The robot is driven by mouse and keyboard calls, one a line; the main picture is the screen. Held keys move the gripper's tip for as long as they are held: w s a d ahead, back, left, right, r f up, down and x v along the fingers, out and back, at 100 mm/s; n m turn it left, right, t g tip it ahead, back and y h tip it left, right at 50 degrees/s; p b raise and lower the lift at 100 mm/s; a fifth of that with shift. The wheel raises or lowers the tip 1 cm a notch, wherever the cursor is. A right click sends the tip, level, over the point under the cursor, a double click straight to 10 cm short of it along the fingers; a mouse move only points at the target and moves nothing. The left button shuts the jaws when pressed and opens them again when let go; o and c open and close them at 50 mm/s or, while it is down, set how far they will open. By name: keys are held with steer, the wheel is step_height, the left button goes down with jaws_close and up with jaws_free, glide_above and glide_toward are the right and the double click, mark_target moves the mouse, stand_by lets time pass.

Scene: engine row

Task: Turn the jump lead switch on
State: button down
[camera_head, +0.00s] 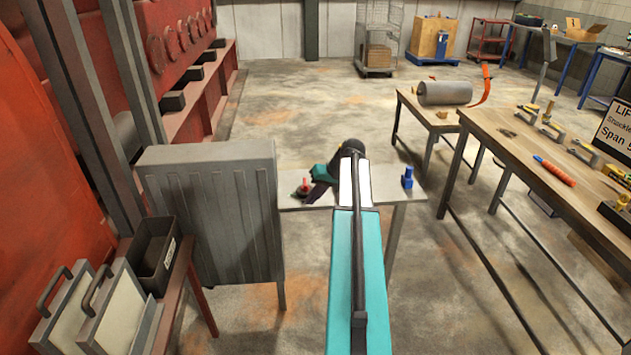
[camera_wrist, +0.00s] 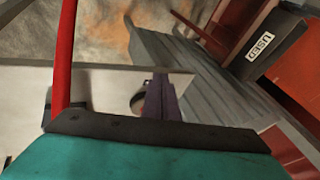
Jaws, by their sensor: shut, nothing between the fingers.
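A small red-topped part (camera_head: 304,186), which looks like the jump lead switch, stands at the left end of a small pale table (camera_head: 380,190) in the head view. My gripper (camera_head: 312,195) is just right of it, low over the table. Its dark fingers look shut and empty; whether they touch the red part I cannot tell. In the wrist view a red bar or lead (camera_wrist: 65,55) runs up the left side. The switch's setting is too small to read, and my arm hides part of the table.
A grey ribbed cabinet (camera_head: 215,205) stands close left of the table. A blue object (camera_head: 407,177) stands at the table's right. A black bin (camera_head: 152,250) sits at lower left; its label reads USED in the wrist view (camera_wrist: 265,42). A long wooden workbench (camera_head: 530,150) is on the right.

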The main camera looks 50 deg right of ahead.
mark_target(305, 186)
steer(key=s+d+r+t+h, duration=0.1)
steer(key=s+d+r, duration=0.3)
steer(key=d+r, duration=0.5)
steer(key=shift+s+d+r+m, duration=0.15)
steer(key=shift+d+r+m, duration=0.15)
steer(key=shift+r, duration=0.1)
steer(key=shift+a+f, duration=0.1)
steer(key=p+x, duration=0.1)
steer(key=x, duration=0.4)
steer(key=p+x, duration=0.2)
steer(key=x, duration=0.2)
steer(key=shift+w+f, duration=0.15)
steer(key=shift+w, duration=0.35)
steer(key=shift+w+a+p, duration=0.65)
steer(key=shift+a+p, duration=0.15)
steer(key=shift+a, duration=0.15)
steer(key=shift+w+a+p, duration=0.3)
steer(key=shift+w+a, duration=0.25)
steer(key=shift+a, duration=0.1)
steer(key=shift+f, duration=0.1)
steer(key=shift+a, duration=0.2)
